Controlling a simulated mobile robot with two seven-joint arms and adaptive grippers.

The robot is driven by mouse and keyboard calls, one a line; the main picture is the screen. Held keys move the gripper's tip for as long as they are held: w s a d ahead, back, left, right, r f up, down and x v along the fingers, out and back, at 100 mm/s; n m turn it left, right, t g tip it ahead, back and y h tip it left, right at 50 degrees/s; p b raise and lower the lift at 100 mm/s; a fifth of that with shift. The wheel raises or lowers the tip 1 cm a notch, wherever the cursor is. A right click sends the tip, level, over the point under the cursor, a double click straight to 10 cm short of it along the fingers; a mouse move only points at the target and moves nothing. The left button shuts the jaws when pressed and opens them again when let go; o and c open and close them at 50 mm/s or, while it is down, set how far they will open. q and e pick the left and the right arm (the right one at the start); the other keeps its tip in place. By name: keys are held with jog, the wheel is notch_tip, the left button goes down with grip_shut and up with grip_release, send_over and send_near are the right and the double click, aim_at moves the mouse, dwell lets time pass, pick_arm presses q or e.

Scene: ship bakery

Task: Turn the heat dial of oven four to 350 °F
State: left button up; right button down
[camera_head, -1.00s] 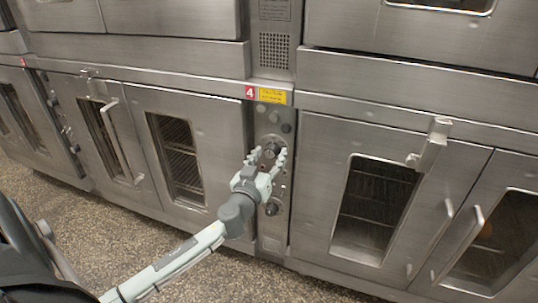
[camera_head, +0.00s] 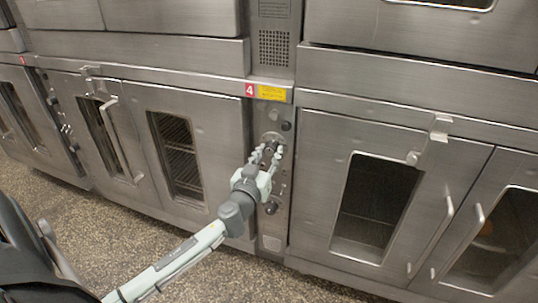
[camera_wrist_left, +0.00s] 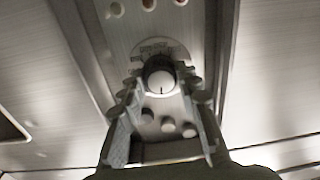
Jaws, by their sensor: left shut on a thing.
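Oven four's control panel (camera_head: 285,190) is a narrow upright steel strip under a red label with a white 4 (camera_head: 249,90). My left gripper (camera_head: 268,152) reaches its upper part, with its fingers closed around a round dial. The dial (camera_wrist_left: 160,77) shows in the left wrist view between the fingertips of my left gripper (camera_wrist_left: 162,84), with a dark mark low on its pale face. A printed scale (camera_wrist_left: 157,48) shows behind it, too blurred to read. The fingers partly hide the dial in the head view. My right gripper is out of view.
A lower black knob (camera_head: 270,208) sits on the same panel below the gripper. Oven doors with handles (camera_head: 122,140) stand left of it, and another door (camera_head: 335,215) stands close on its right. The speckled floor (camera_head: 190,265) in front is clear.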

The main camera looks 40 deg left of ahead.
pick_arm(q)
jog(key=shift+m+b, duration=0.3)
jog(key=shift+m, duration=0.9)
jog(key=m, duration=0.2)
jog(key=shift+m, duration=1.2)
jog(key=m, duration=0.6)
jog(key=shift+m+h, duration=0.3)
jog(key=shift+m, duration=0.1)
jog(key=m, duration=0.2)
jog(key=shift+m, duration=0.4)
jog(key=shift+m+t+p, duration=0.3)
jog(key=shift+m, duration=0.6)
jog(key=shift+a+r+m, duration=0.1)
jog(key=shift+m, duration=0.9)
jog(key=m+p, duration=0.1)
jog(key=m, duration=0.2)
jog(key=shift+h, duration=0.3)
jog(key=shift+m, duration=1.2)
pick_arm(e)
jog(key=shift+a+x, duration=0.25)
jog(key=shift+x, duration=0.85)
